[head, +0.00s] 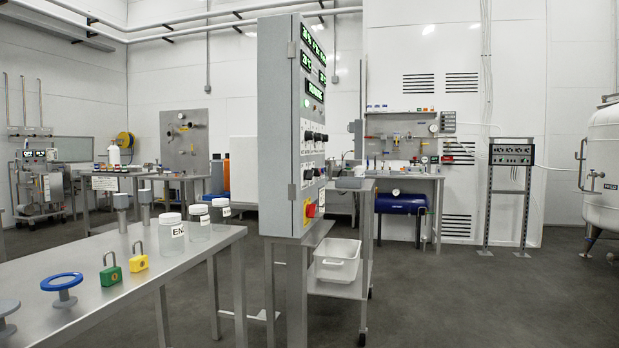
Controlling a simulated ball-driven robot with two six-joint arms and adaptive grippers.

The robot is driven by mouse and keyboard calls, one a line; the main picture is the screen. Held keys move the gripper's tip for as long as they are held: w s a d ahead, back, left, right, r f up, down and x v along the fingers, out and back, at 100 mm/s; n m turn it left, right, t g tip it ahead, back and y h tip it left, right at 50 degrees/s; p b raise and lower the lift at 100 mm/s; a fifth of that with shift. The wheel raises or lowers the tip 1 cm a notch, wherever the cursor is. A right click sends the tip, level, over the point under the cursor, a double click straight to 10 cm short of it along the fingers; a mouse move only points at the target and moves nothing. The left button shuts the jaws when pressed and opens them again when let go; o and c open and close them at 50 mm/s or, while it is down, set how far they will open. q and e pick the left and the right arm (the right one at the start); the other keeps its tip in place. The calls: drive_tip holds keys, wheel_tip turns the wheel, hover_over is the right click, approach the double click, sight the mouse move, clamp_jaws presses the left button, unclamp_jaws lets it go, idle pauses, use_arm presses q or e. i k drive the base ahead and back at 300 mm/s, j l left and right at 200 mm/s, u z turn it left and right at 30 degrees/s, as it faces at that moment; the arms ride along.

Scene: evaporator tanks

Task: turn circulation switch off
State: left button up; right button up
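A tall grey control cabinet (279,125) stands in the middle of the view. Its front faces right and shows at a steep angle. Green-lit displays (313,52) are at its top. Below them are rows of black knobs or switches (314,136), with more small controls (312,173) lower down. A red and yellow switch (309,209) sits near the bottom. The labels are too small and slanted to read, so I cannot tell which one is the circulation switch or how it is set. Neither of my grippers is in view.
A steel table (120,290) at the front left bears jars (171,230), green and yellow padlocks (139,257) and a blue handwheel (62,283). A cart with a white bin (337,262) stands beside the cabinet. A white tank (602,165) is at far right. The floor at right is clear.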

sight(308, 174)
drive_tip(key=i+u, duration=0.15)
drive_tip(key=u, duration=0.25)
drive_tip(key=i+l+u, duration=0.15)
drive_tip(key=u, duration=0.2)
